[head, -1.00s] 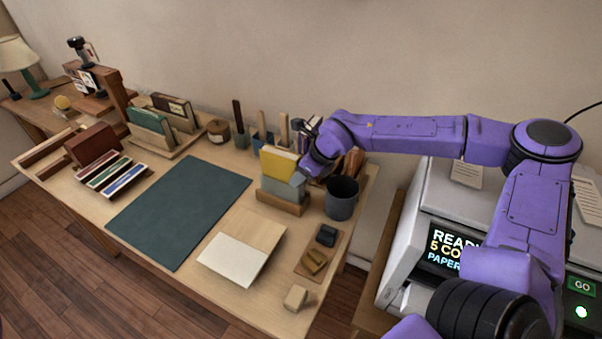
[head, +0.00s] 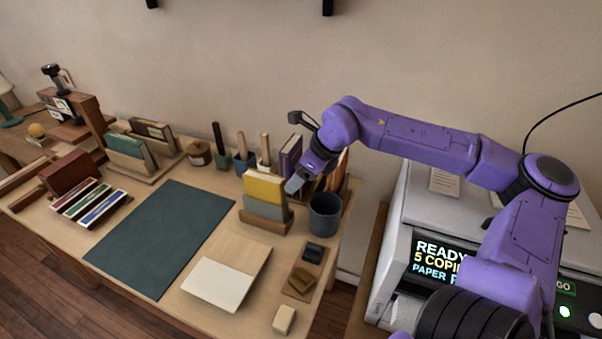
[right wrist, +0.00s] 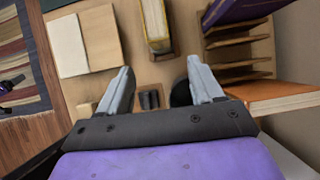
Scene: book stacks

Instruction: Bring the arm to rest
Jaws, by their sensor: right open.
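My right arm (head: 420,137) is purple and reaches from the right, over the copier, to the desk's back right part. Its gripper (head: 296,183) is just right of the yellow and grey books (head: 265,187) in their wooden holder and above the dark cup (head: 325,214). In the right wrist view the gripper (right wrist: 160,85) has two grey fingers wide apart with nothing between them. The yellow book (right wrist: 158,25) shows beyond the fingertips, apart from them. My left gripper is not in view.
A purple book (head: 290,153) stands in a rack behind the gripper. The copier (head: 400,265) stands at the right under my arm. A dark green mat (head: 160,237) lies bare on the desk.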

